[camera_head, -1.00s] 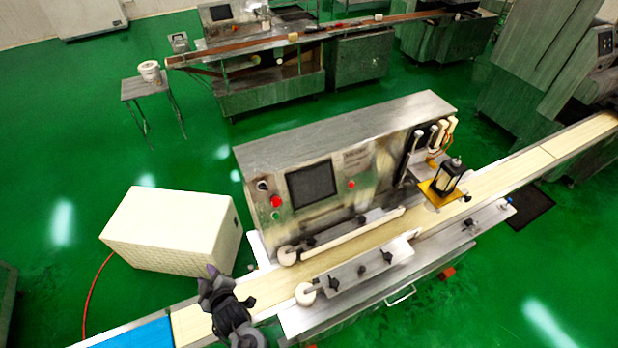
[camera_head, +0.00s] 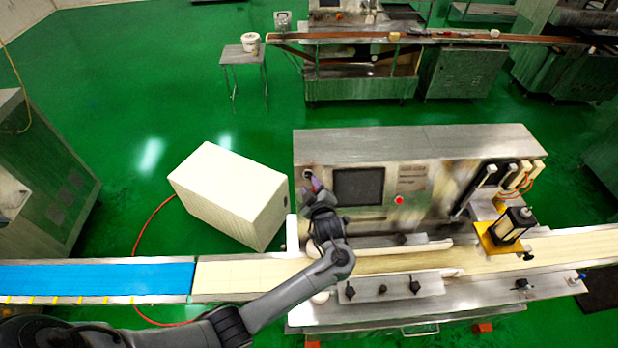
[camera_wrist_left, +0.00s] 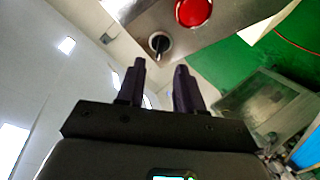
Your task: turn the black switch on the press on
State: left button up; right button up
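The press (camera_head: 430,185) is a metal cabinet with a dark screen (camera_head: 358,187) on its front. The black switch (camera_wrist_left: 159,43) shows in the left wrist view as a small dark knob on a round pale base, beside a red button (camera_wrist_left: 194,11). In the head view the switch (camera_head: 308,174) is at the panel's upper left corner. My left gripper (camera_head: 313,184) is in front of that corner and hides the red button there. In the left wrist view my left gripper (camera_wrist_left: 159,67) is open and empty, with the switch just beyond the gap between its fingertips. My right gripper is out of view.
A conveyor belt (camera_head: 235,275) runs along the front of the press, with a blue section (camera_head: 95,280) at left. A cream box (camera_head: 230,190) stands on the floor left of the press. Another red button (camera_head: 399,200) is right of the screen.

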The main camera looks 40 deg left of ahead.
aim_at(307, 176)
pick_arm(q)
jog(key=shift+p+x, duration=0.3)
jog(key=shift+x, duration=2.1)
grip_shut()
